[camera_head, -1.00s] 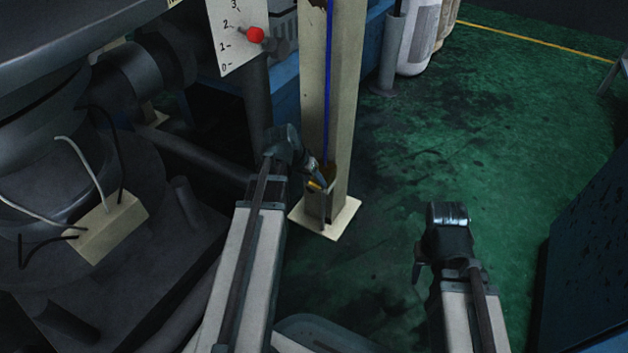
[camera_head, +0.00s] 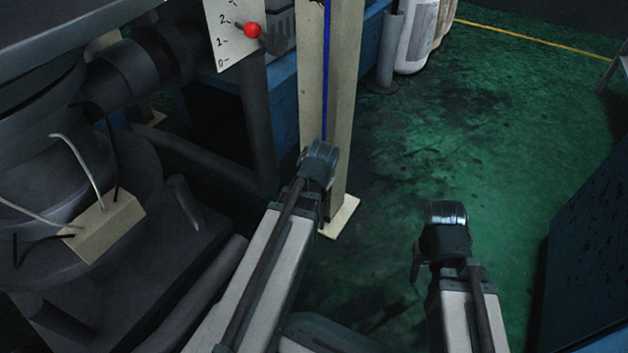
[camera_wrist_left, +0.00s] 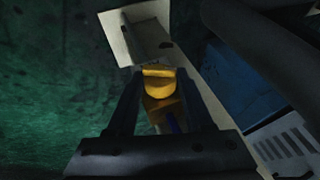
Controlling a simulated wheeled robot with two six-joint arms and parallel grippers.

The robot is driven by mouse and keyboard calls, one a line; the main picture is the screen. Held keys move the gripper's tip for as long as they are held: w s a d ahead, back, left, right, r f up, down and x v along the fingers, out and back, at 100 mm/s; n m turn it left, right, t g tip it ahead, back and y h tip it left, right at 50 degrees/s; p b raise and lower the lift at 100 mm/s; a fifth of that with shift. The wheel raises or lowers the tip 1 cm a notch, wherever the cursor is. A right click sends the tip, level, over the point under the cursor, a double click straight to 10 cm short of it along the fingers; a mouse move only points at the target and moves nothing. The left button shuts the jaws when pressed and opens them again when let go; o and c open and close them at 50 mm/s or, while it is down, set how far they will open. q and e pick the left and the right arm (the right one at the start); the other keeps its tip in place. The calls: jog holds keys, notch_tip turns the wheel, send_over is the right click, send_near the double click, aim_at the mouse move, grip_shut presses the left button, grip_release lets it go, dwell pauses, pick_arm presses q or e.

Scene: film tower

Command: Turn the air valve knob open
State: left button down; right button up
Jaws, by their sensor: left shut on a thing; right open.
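The air valve knob (camera_wrist_left: 158,80) is yellow and shows in the left wrist view, on the cream post (camera_wrist_left: 150,35) with the blue line. My left gripper (camera_wrist_left: 157,88) has its two dark fingers on either side of the knob and is shut on it. In the head view my left arm reaches to the post (camera_head: 328,90), and its wrist hides the knob and the fingers. My right gripper (camera_head: 420,265) is open and empty above the green floor at the right, away from the post.
A dark machine with a cable box (camera_head: 103,226) fills the left. A scale plate with a red ball lever (camera_head: 252,30) is left of the post. A blue cabinet (camera_head: 590,250) stands at the right. The green floor (camera_head: 470,130) between is clear.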

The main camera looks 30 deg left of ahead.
pick_arm(q)
jog(key=shift+s+d+y, duration=0.1)
jog(key=shift+d+y, duration=0.1)
jog(key=shift+y, duration=0.3)
pick_arm(e)
jog(key=shift+f, duration=0.4)
pick_arm(q)
jog(key=shift+c, duration=1.7)
grip_release()
